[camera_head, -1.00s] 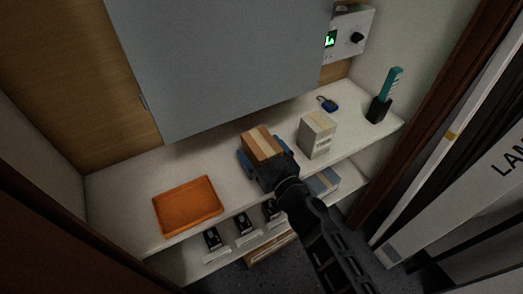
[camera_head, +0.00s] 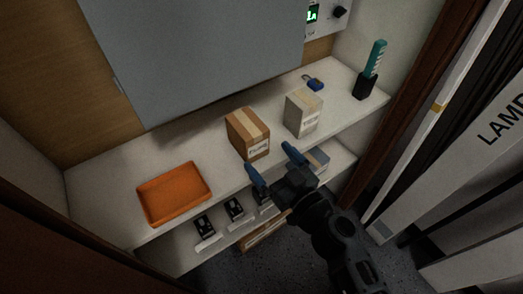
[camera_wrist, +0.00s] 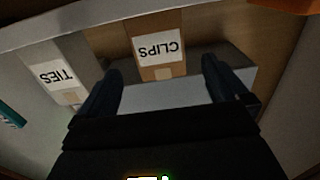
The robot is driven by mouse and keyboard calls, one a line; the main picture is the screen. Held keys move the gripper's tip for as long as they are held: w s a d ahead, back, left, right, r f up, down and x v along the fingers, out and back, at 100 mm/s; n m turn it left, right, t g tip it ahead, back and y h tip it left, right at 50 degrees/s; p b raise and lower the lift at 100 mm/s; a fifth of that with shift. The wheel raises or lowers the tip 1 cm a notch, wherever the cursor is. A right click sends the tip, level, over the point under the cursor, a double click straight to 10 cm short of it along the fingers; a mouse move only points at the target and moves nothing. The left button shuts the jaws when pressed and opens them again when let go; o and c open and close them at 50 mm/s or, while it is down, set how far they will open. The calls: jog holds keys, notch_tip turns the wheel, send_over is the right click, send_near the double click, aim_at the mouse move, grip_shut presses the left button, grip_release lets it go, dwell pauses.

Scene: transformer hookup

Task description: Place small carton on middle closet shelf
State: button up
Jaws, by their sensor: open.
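The small brown carton (camera_head: 247,134) stands upright on the closet shelf (camera_head: 110,180), between the orange tray and the grey box. Its CLIPS label faces me in the wrist view (camera_wrist: 158,46). My gripper (camera_head: 270,162) is open and empty, just in front of the carton, its blue fingertips apart and clear of it. In the wrist view the open fingers (camera_wrist: 162,78) frame the carton from a short distance.
An orange tray (camera_head: 174,193) lies left on the shelf. A grey box (camera_head: 302,113) labelled TIES stands right of the carton. A blue padlock (camera_head: 313,83) and a dark holder (camera_head: 364,87) with a teal item are farther right. A lower shelf holds several black devices (camera_head: 234,208).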

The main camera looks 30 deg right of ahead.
jog(key=shift+s, duration=0.65)
jog(key=s+a+f+m+g+h, duration=0.1)
jog(key=s+a+g, duration=0.1)
jog(key=s, duration=0.6)
jog(key=s+a+f+g, duration=0.1)
jog(key=s+a+g, duration=0.1)
jog(key=s, duration=0.6)
jog(key=s+d+r+n+y, duration=0.1)
jog(key=s+d+r, duration=0.1)
jog(key=s+r, duration=1)
jog(key=shift+s+d+r+t, duration=0.25)
jog(key=shift+s+r+t, duration=0.15)
jog(key=shift+r, duration=0.1)
